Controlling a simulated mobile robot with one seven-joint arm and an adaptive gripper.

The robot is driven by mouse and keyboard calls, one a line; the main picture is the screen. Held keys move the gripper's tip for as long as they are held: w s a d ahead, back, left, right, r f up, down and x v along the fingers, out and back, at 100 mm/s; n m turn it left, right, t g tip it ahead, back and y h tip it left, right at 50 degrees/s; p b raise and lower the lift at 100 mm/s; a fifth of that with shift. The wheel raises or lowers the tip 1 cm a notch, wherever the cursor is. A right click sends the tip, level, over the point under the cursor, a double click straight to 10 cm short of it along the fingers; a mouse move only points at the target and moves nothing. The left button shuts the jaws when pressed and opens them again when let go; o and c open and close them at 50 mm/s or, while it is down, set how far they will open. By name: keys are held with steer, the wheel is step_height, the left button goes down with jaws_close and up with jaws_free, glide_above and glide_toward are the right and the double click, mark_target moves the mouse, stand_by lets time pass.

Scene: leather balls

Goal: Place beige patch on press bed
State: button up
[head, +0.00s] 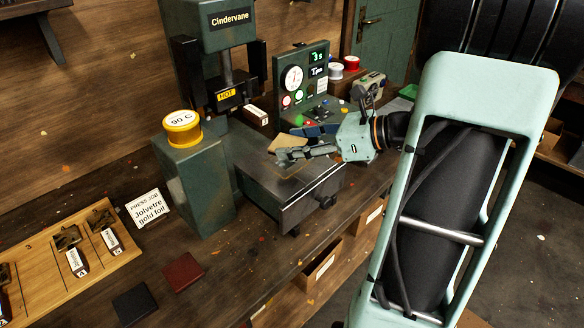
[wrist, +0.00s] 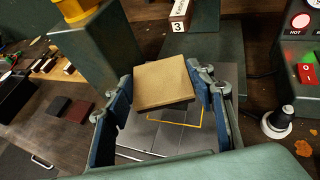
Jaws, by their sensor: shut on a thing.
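The beige patch (wrist: 163,83) is a flat square held between the two fingers of my gripper (wrist: 165,98) in the wrist view. It also shows in the head view (head: 284,142), partly hidden by my gripper (head: 297,153). The press bed (head: 288,192) is a dark metal slab in front of the green press marked Cindervane. The patch is over the bed, with a yellow square outline on the bed (wrist: 202,119) partly covered by it in the wrist view. I cannot tell exactly how high the patch is above the bed.
A green post with a yellow 90 C knob (head: 182,129) stands left of the bed. A control panel (head: 301,85) is behind it. Dark red (head: 183,272) and black (head: 135,304) patches lie on the bench at front left, near a wooden tray (head: 66,288) and a job card (head: 147,209).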

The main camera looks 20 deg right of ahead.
steer(key=shift+w+f+b, duration=0.6)
steer(key=shift+w+f, duration=0.2)
steer(key=shift+f, duration=0.25)
steer(key=shift+w+f+b, duration=0.15)
steer(key=shift+f+b, duration=1.25)
steer(key=shift+f, duration=0.15)
steer(key=shift+f, duration=0.1)
steer(key=o, duration=1.1)
steer(key=shift+r, duration=0.2)
steer(key=p+v, duration=0.1)
steer(key=v, duration=1.1)
